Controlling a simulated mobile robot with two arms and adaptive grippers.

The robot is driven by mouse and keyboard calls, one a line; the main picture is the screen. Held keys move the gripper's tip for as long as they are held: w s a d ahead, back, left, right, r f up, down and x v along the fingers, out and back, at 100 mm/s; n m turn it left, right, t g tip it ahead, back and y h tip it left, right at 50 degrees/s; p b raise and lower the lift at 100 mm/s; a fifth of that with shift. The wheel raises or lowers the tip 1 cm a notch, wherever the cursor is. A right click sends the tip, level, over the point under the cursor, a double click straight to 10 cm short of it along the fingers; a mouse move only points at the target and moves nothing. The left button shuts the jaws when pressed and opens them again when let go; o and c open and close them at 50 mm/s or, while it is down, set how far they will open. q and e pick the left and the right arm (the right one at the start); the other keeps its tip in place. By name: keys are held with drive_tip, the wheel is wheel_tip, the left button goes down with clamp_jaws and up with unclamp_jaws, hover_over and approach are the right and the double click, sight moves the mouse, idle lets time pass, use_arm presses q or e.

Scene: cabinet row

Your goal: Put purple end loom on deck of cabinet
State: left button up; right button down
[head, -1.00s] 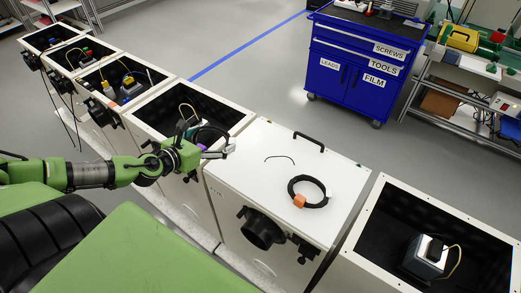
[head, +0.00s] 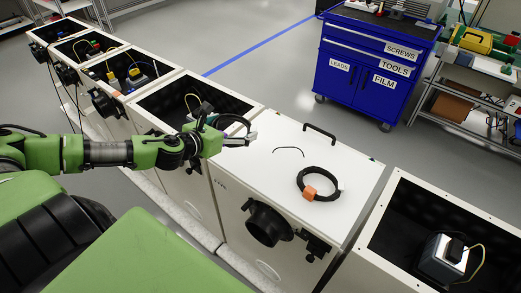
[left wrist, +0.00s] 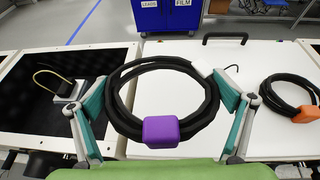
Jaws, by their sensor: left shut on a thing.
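The purple end loom is a black coiled ring with a purple block (left wrist: 161,132) on its near side. My left gripper (left wrist: 165,95) is shut on this loom, with its teal fingers at the left and right of the coil. The purple block is hard to make out there. I cannot tell the height of the loom above the deck. My right gripper is not in view.
An orange end loom (head: 320,184) lies on the same deck, right of a thin black wire (head: 289,150). A black handle (head: 320,133) stands at the deck's back edge. Open cabinets flank it, the right one holding a boxy device (head: 441,258). Bare deck lies left of the orange loom.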

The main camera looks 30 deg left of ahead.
sight(246, 126)
use_arm(q)
drive_tip(key=w+d, duration=0.1)
drive_tip(key=w+d+f, duration=0.1)
drive_tip(key=w, duration=0.1)
drive_tip(key=shift+w+d+f, duration=0.1)
drive_tip(key=shift+w+d, duration=0.1)
drive_tip(key=w+f+b, duration=0.1)
drive_tip(key=w+d+f+b, duration=0.1)
drive_tip(key=f, duration=0.1)
drive_tip(key=w+f+b, duration=0.1)
drive_tip(key=b, duration=0.1)
drive_tip(key=shift+d+f, duration=0.4)
drive_tip(key=shift+w+d+f, duration=0.15)
drive_tip(key=shift+w+f, duration=0.05)
drive_tip(key=shift+f, duration=0.1)
drive_tip(key=f+b, duration=0.3)
drive_tip(key=shift+w+d+b, duration=0.25)
drive_tip(key=shift+d+b, duration=0.05)
drive_tip(key=shift+b, duration=0.05)
drive_tip(key=shift+f, duration=0.2)
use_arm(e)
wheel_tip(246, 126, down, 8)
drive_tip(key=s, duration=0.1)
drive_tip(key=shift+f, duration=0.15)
use_arm(q)
drive_tip(key=shift+f, duration=0.2)
drive_tip(key=o, duration=1)
drive_tip(key=shift+c, duration=0.2)
